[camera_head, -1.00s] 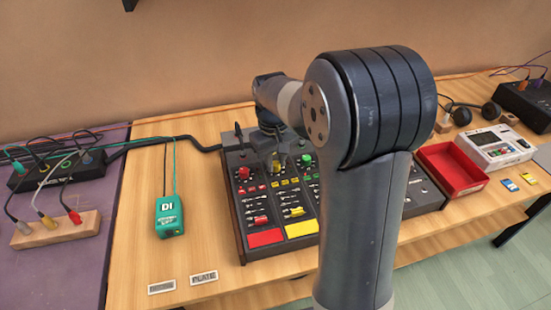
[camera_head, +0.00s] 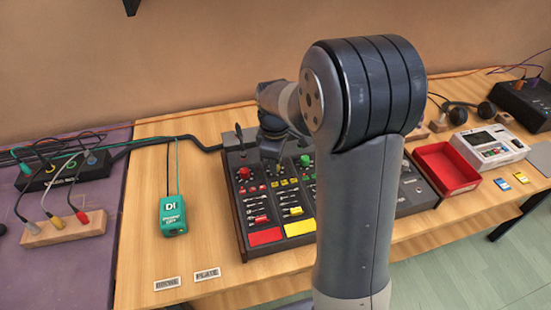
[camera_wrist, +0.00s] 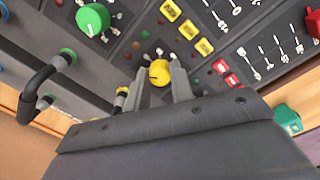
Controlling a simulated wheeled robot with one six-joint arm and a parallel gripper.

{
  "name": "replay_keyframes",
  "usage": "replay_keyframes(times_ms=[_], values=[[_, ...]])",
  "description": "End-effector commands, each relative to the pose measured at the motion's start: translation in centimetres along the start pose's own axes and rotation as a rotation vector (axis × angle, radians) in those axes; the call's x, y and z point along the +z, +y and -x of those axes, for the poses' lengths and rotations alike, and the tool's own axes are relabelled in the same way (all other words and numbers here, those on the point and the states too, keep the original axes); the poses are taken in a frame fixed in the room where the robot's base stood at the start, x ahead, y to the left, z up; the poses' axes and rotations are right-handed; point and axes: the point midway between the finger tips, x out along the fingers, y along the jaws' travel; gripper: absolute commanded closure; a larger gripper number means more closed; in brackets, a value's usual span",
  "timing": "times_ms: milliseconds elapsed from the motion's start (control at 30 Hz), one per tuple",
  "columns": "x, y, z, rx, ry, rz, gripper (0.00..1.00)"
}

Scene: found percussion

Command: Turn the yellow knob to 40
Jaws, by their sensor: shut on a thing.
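The yellow knob (camera_wrist: 160,73) sits on the dark mixer panel, in the middle of the wrist view, with small pale marks around it. My gripper (camera_wrist: 161,82) is shut on the yellow knob, one finger on each side. The number that the knob points to is too small to read. In the head view my gripper (camera_head: 273,160) is over the top of the mixer's second channel, and it mostly hides the yellow knob there.
The mixer (camera_head: 241,207) has a red knob (camera_head: 244,173) and a green knob (camera_head: 305,160) on either side, plus faders and buttons. A cable box (camera_head: 172,215) lies left of it. A red tray (camera_head: 447,170) stands right.

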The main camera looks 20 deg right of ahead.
Motion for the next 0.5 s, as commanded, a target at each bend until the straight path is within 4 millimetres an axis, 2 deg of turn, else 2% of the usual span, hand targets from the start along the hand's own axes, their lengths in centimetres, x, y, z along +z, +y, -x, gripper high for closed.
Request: replay_keyframes(times_ms=[500], values=[[-0.06, 0.07, 0.06, 0.002, 0.007, 0.083, 1.0]])
